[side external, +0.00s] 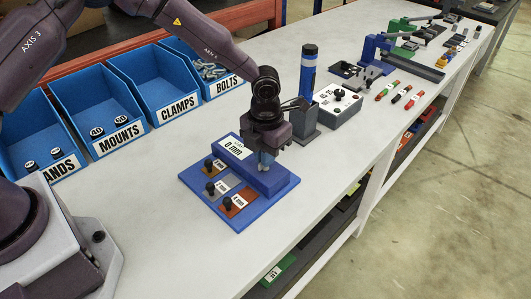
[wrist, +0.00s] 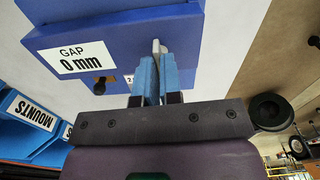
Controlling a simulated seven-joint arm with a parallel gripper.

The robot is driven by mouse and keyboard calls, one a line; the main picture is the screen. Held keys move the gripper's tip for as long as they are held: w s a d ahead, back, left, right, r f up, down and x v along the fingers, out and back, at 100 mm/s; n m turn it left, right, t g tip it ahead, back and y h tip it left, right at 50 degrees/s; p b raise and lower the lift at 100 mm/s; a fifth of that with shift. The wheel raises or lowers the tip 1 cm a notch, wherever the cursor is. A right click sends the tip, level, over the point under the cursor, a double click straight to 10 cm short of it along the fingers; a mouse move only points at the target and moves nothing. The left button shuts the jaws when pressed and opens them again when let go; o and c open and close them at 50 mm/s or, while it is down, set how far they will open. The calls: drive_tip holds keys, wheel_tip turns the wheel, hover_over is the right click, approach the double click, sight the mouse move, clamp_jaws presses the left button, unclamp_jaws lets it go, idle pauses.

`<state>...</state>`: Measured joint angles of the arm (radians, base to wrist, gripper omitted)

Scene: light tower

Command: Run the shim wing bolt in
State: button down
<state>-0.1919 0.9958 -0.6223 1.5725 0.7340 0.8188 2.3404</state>
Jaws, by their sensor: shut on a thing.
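The blue shim fixture (side external: 263,178) stands on its blue base plate (side external: 245,213), with a white label reading 0 mm. In the wrist view the fixture (wrist: 120,22) fills the top, and its label (wrist: 78,60) reads GAP 0 mm. My gripper (side external: 266,160) is pointed down at the fixture's top, behind the label. In the wrist view my gripper's light blue fingers (wrist: 157,70) are shut on a small pale grey piece, the wing bolt (wrist: 157,46), at the fixture. Its threaded part is hidden. Several shims with black knobs (side external: 227,203) lie on the base plate.
Blue bins (side external: 95,95) labelled for mounts, clamps and bolts line the left. The white bench (side external: 185,225) is clear in front.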

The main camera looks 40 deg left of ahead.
drive_tip(key=shift+d+r, duration=0.1)
drive_tip(key=shift+r, duration=0.05)
idle(0.4)
drive_tip(key=c, duration=1.3)
unclamp_jaws()
wheel_tip(320, 180, up, 13)
drive_tip(key=shift+f, duration=0.1)
